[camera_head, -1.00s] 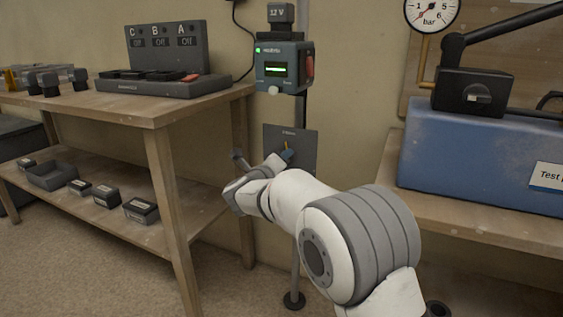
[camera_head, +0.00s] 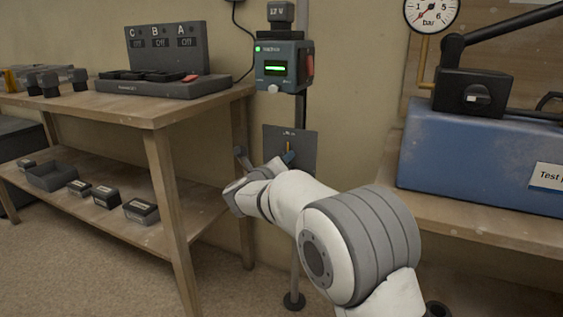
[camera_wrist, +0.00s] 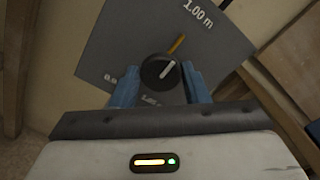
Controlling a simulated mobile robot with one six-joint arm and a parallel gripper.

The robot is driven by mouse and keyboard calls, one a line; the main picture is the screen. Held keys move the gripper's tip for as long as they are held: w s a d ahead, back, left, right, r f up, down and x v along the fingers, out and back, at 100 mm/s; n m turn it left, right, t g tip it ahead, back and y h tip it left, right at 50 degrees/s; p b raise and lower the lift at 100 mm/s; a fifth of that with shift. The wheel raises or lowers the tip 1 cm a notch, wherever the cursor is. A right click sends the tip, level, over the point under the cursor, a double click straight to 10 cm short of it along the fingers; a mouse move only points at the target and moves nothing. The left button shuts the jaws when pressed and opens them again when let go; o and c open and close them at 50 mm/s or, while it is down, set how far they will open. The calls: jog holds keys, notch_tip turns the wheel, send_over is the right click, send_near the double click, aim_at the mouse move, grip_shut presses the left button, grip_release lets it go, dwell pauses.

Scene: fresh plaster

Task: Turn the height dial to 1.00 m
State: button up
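The height dial is a black knob (camera_wrist: 158,71) with a white line, on a grey plate (camera_wrist: 225,55) in the wrist view. A yellow mark (camera_wrist: 176,44) lies above the knob, toward the "1.00 m" label at the top. The white line points up and right, roughly toward that mark. My gripper (camera_wrist: 161,72) is open, with one blue finger on each side of the knob and small gaps visible. In the head view the plate (camera_head: 304,143) hangs below the wall box; my gripper (camera_head: 290,157) is in front of it and the knob is hidden.
The wall box (camera_head: 283,66) with a lit green bar is above the plate. A wooden table (camera_head: 150,108) with a switch panel stands at left. A blue tank (camera_head: 470,160) stands on a bench at right. A post (camera_head: 294,270) stands below the plate.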

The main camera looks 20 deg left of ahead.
jog(key=o, duration=0.4)
jog(key=s+p, duration=0.2)
jog(key=s, duration=0.5)
jog(key=shift+s+a, duration=0.35)
jog(key=shift+s, duration=0.05)
